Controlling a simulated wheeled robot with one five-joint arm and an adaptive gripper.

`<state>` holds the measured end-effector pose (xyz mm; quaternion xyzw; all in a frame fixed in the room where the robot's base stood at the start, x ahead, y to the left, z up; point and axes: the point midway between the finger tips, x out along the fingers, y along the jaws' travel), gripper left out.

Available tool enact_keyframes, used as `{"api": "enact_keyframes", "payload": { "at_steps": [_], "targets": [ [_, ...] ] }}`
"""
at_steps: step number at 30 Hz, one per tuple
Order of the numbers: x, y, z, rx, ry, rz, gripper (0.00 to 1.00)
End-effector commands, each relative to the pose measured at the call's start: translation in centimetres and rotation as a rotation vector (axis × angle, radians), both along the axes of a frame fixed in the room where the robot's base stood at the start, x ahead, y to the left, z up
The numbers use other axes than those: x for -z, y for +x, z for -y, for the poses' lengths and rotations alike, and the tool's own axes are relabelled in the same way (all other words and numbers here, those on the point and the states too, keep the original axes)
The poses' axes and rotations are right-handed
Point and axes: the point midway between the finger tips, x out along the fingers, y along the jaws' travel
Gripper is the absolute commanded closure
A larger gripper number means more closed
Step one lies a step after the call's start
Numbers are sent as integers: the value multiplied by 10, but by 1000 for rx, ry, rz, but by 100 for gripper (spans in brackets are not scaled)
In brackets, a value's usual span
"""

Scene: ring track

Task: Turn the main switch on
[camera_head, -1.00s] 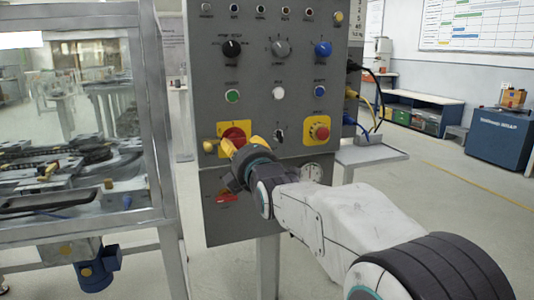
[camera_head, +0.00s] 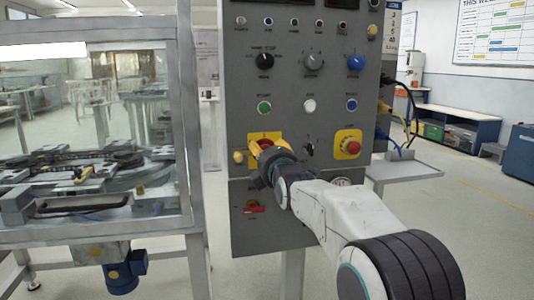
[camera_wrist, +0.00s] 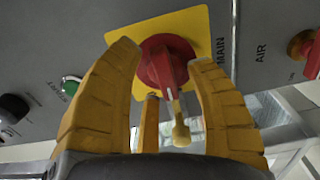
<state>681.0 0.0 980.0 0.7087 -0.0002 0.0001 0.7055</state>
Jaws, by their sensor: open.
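The main switch is a red rotary knob (camera_wrist: 163,62) on a yellow plate (camera_wrist: 187,22) marked MAIN in the wrist view. A pale stem with a yellow end (camera_wrist: 181,130) sticks out from the knob toward the bottom of that view. In the head view the yellow plate (camera_head: 257,136) is partly hidden by my gripper (camera_head: 262,150), and the yellow end shows left of it. My gripper (camera_wrist: 168,75) is open, its yellow fingers on either side of the red knob. I cannot tell whether either finger touches it.
The grey control panel (camera_head: 300,120) carries several knobs and buttons. A red stop button (camera_head: 350,146) sits right of my gripper, and a red AIR handle (camera_head: 254,209) below it. A glass-walled metal-framed machine (camera_head: 185,120) stands left. Open floor (camera_head: 470,220) lies to the right.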

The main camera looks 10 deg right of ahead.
Motion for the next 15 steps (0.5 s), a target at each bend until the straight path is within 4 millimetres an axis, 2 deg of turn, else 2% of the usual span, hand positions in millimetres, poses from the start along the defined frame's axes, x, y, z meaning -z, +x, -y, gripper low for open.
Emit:
{"api": "enact_keyframes", "payload": {
  "at_steps": [7,15],
  "targets": [
    [0,0,0,0,0,0,49],
    [0,0,0,0,0,0,73]
  ]
}}
